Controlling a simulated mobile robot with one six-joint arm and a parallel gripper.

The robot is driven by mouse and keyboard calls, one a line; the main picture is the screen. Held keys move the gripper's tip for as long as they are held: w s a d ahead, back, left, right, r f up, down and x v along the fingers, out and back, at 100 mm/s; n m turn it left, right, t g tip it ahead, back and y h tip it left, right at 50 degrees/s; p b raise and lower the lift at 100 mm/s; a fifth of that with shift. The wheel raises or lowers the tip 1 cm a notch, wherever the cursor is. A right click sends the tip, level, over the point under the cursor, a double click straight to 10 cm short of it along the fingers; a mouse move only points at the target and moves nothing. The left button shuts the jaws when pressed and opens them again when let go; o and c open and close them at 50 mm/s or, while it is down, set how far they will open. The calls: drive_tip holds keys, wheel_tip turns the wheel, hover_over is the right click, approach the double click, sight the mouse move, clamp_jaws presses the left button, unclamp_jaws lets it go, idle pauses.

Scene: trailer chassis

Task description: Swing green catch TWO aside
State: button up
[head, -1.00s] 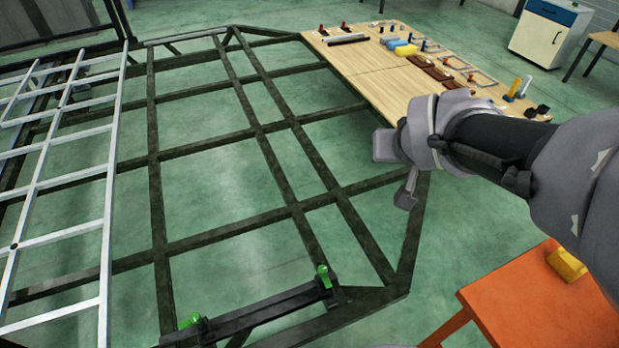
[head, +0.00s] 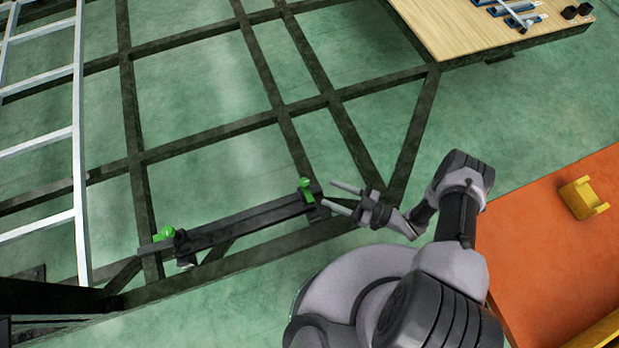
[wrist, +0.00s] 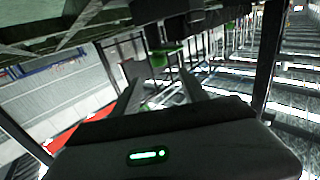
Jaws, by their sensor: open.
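Two green catches sit at the ends of a dark bar (head: 245,218) on the chassis frame. One catch (head: 305,190) is at the bar's right end, the other catch (head: 164,233) at its left end. No number shows on either, so I cannot tell which is TWO. My gripper (head: 333,196) is open and empty, its fingers pointing left beside the right-end catch. In the wrist view a green catch (wrist: 166,56) appears just beyond my open fingers (wrist: 160,82); I cannot tell whether they touch it.
Dark chassis beams (head: 220,140) run around the bar, with green floor between. A pale ladder-like rack (head: 78,150) lies at left. An orange table (head: 560,250) with a yellow block (head: 583,198) stands at right. A wooden worktop (head: 470,30) with parts is at the back right.

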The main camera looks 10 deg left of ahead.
sight(305, 182)
drive_tip(key=x, duration=1)
drive_tip(key=shift+w+a, duration=0.1)
clamp_jaws()
